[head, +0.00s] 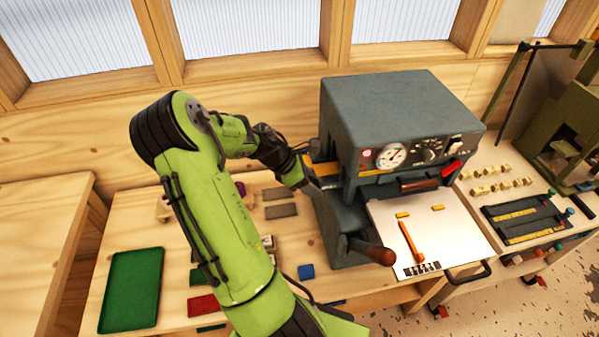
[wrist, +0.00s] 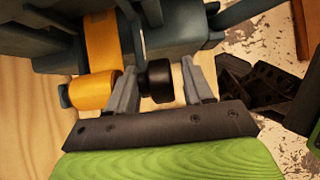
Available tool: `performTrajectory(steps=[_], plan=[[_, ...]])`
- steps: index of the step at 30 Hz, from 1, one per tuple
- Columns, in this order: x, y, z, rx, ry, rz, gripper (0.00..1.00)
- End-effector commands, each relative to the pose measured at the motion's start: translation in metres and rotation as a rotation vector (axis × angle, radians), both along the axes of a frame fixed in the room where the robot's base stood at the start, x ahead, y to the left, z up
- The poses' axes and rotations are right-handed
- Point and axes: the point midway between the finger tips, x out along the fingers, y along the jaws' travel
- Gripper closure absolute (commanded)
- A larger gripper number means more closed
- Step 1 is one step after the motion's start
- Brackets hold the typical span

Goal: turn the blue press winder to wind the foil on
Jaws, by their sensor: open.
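The blue-grey press (head: 395,100) stands on the bench, with a gauge and dials on its front. My gripper (head: 308,180) is at its left side, partly hidden by my arm. In the wrist view my gripper (wrist: 161,72) is open, with one finger on each side of a black round knob (wrist: 159,82), apparently the winder. Whether the fingers touch the knob is hard to tell. A gold foil roll (wrist: 92,91) lies just left of the fingers, and a gold foil band (wrist: 102,42) runs up from there. The foil also shows at the press side (head: 325,169).
A white plate (head: 445,235) with an orange tool lies before the press, near a brown-knobbed lever (head: 381,256). A green tray (head: 131,290), a red block (head: 203,305) and grey plates lie on the bench left. A green machine (head: 570,125) stands far right.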

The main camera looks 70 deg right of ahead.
Motion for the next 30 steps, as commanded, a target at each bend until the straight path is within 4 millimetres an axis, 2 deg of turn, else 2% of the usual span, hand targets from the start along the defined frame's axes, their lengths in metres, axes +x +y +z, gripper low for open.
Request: performTrajectory(steps=[9,15,19,30], plan=[[0.047,0.026,0.071,-0.005,-0.005,0.006,0.49],[0.068,0.039,0.106,-0.004,-0.003,0.004,0.49],[0.073,0.043,0.115,-0.001,-0.002,0.000,0.49],[0.073,0.043,0.115,0.001,-0.001,0.000,0.49]])
